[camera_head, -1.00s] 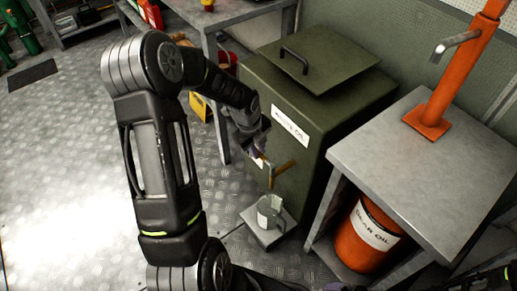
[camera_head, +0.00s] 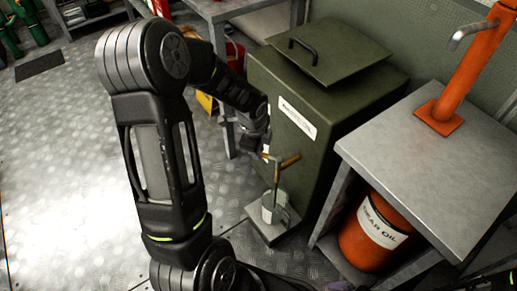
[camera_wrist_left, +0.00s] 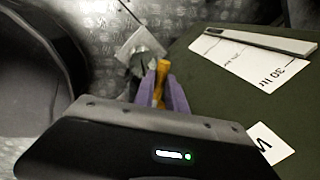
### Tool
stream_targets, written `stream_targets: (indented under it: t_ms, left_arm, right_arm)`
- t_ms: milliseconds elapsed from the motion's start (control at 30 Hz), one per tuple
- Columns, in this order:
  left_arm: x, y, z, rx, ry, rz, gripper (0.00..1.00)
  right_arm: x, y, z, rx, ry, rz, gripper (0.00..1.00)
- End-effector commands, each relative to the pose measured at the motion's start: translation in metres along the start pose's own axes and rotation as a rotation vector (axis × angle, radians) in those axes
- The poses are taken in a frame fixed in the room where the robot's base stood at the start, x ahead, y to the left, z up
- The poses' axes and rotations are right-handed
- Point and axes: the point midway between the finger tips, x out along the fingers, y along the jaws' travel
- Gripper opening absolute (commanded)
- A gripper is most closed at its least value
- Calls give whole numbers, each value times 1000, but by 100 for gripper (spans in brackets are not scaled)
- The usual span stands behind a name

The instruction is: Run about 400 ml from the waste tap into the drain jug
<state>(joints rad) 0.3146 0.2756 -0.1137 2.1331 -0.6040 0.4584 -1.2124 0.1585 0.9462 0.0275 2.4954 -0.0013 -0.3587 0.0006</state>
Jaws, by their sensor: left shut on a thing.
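The waste tap (camera_head: 287,160) is a brass-coloured fitting low on the front of a dark green tank (camera_head: 350,115). My left gripper (camera_head: 266,150) is at the tap; in the left wrist view its purple fingers (camera_wrist_left: 160,98) are shut on the yellow tap handle (camera_wrist_left: 161,72). The drain jug (camera_head: 268,209), clear with a pale patch, stands upright on a small grey plate (camera_head: 262,232) below the tap. It also shows in the left wrist view (camera_wrist_left: 146,62). A thin dark line runs from the tap down to the jug. I cannot read the jug's level.
A grey table (camera_head: 430,160) with an orange post (camera_head: 465,75) stands to the right, with an orange gear oil drum (camera_head: 372,235) under it. A workbench (camera_head: 235,8) stands behind. Parts of my right arm show at the bottom right edge.

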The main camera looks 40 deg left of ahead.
Motion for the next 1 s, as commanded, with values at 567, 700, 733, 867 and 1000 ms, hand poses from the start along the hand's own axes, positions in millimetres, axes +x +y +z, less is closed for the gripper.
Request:
stream_targets:
  t_ms: [567,700,733,867,1000]
  left_arm:
    - [0,0,0,0,0,1,37]
    - [0,0,0,0,0,1,38]
    - [0,0,0,0,0,0,38]
    - [-2,0,0,0,0,0,38]
    - [-14,-1,0,0,0,-2,38]
  right_arm:
    - [0,0,0,0,0,0,100]
    - [0,0,0,0,0,0,100]
    - [0,0,0,0,0,0,100]
    - [-1,0,0,0,0,0,100]
    - [-5,-2,0,0,0,0,100]
